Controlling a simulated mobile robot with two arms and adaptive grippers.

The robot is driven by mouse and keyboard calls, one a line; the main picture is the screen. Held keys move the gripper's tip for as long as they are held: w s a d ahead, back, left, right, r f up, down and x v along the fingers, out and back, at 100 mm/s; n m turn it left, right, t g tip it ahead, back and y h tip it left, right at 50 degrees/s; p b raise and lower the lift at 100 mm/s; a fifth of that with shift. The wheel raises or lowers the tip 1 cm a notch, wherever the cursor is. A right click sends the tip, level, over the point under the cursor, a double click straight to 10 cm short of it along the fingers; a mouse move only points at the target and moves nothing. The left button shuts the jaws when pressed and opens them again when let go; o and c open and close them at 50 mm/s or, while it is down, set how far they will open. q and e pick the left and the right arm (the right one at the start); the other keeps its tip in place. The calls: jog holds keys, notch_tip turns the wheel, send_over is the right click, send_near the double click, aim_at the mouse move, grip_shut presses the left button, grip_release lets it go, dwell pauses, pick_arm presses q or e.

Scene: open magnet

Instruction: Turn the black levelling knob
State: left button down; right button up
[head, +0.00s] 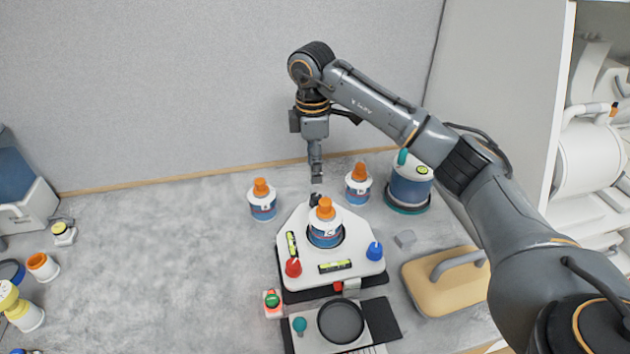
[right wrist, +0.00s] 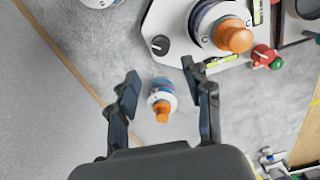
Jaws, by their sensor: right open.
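The black levelling knob (right wrist: 160,45) has a white mark on top and sits at a corner of the white levelling plate (right wrist: 180,42). In the head view the knob (head: 315,199) is at the plate's back corner, partly hidden behind the bottle cap. My right gripper (right wrist: 160,78) is open and empty. Its fingertips stay apart from the knob, which shows just beyond them and between their lines in the right wrist view. In the head view the right gripper (head: 317,180) points down above the area behind the plate (head: 350,266). My left gripper is not in view.
A bottle with an orange cap (head: 325,232) stands on the plate, beside red (head: 293,267) and blue (head: 375,251) knobs and two spirit levels. Orange-capped bottles stand left (head: 262,201) and right (head: 358,186) of the gripper. A larger blue container (head: 409,186) is further right.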

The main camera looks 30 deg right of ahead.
jog(key=shift+r, duration=1.55)
